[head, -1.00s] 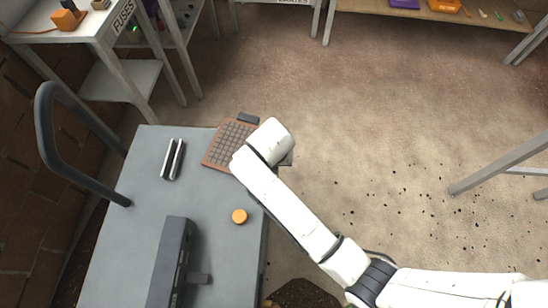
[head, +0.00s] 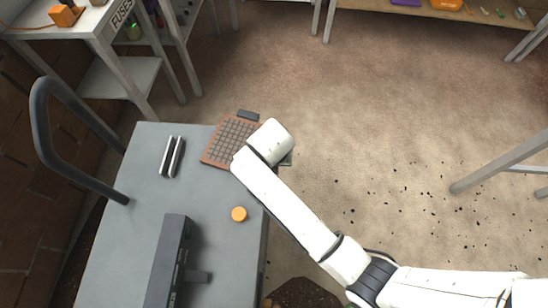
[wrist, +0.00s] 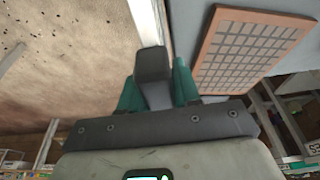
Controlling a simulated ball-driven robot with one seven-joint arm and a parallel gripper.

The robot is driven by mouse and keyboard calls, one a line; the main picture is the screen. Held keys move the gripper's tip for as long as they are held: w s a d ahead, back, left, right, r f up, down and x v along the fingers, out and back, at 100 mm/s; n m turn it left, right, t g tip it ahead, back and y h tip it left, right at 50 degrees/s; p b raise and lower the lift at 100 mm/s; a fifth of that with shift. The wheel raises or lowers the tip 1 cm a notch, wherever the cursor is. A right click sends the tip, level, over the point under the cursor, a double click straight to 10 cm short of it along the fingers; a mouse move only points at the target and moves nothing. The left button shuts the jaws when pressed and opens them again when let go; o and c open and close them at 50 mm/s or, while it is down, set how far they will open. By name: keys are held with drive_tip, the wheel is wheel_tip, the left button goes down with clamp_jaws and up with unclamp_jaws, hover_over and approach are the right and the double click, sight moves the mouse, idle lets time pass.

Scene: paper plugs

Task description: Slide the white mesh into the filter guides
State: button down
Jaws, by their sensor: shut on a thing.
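My gripper (wrist: 160,85) has its teal fingers shut on a dark grey grip block (wrist: 154,65). A narrow white strip (wrist: 146,20) runs on from that block in the wrist view; it looks like the white mesh seen edge-on. In the head view my white arm hides the gripper's fingers and most of what it holds, near the cart's right edge. The filter guides (head: 172,157) look like two parallel pale and dark rails standing on the grey cart (head: 140,225), left of my gripper and apart from it.
An orange knob (head: 239,214) and a long dark box (head: 170,265) are on the cart. A dark handrail (head: 45,140) rises at its left.

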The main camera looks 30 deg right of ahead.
wheel_tip(320, 180, down, 7)
drive_tip(key=b, duration=0.4)
idle(2.9)
drive_tip(key=shift+r+p, duration=0.25)
drive_tip(key=shift+p, duration=0.25)
idle(0.7)
drive_tip(key=shift+f, duration=0.3)
idle(1.1)
drive_tip(key=shift+r+p, duration=0.2)
drive_tip(key=shift+p, duration=0.55)
idle(1.0)
